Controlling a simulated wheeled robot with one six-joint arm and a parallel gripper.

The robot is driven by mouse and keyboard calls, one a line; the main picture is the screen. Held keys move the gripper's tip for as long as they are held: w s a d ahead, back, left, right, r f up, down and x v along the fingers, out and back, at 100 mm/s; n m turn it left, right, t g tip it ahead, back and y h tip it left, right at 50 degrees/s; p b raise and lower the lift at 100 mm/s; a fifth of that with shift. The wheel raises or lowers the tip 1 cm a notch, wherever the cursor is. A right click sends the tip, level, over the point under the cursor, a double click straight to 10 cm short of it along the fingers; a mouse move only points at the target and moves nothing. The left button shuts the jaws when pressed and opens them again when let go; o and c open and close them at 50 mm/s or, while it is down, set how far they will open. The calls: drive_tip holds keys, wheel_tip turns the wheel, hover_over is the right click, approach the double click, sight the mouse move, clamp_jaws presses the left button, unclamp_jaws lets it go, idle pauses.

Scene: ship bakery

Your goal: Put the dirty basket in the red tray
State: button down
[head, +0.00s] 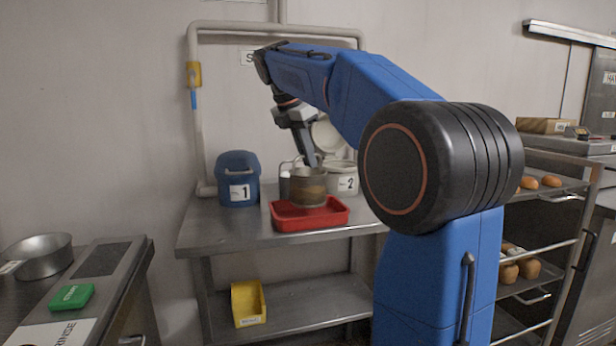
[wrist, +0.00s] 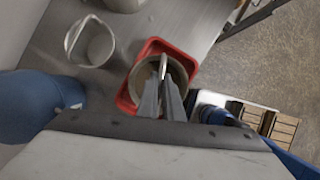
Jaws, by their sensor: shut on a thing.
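The dirty basket, a round container with a brown-stained side (head: 309,188), is at the red tray (head: 318,222) on the steel table. Its lower part overlaps the inside of the tray; I cannot tell whether it touches the tray floor. In the wrist view the basket's round rim (wrist: 184,76) lies within the outline of the red tray (wrist: 125,102). The fingers (wrist: 163,82) cross the rim in the wrist view and hide part of the basket.
A blue bin marked 1 (head: 238,178) stands left of the tray, a pale bin marked 2 (head: 345,181) behind right. A basket with a handle (wrist: 92,43) stands close by. A yellow bin (head: 248,302) is on the lower shelf. The table's left front is clear.

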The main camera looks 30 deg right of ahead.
sight(308, 172)
drive_tip(key=shift+f, duration=2.25)
drive_tip(key=c, duration=1.9)
unclamp_jaws()
drive_tip(key=v, duration=1.2)
drive_tip(key=shift+d, duration=0.1)
drive_tip(key=s+a+f+m+t+y, duration=0.1)
drive_tip(key=s+a+f+m, duration=0.2)
drive_tip(key=s+f+m, duration=0.3)
drive_tip(key=s+a+f+m+t+y, duration=0.1)
drive_tip(key=s+a+f+m, duration=0.3)
drive_tip(key=s+f, duration=0.9)
drive_tip(key=s+a+f+m+t+y, duration=0.2)
drive_tip(key=s+f+m, duration=0.7)
drive_tip(key=f, duration=1.1)
drive_tip(key=shift+s+a+y, duration=0.3)
drive_tip(key=shift+s+a, duration=0.55)
drive_tip(key=shift+a, duration=0.3)
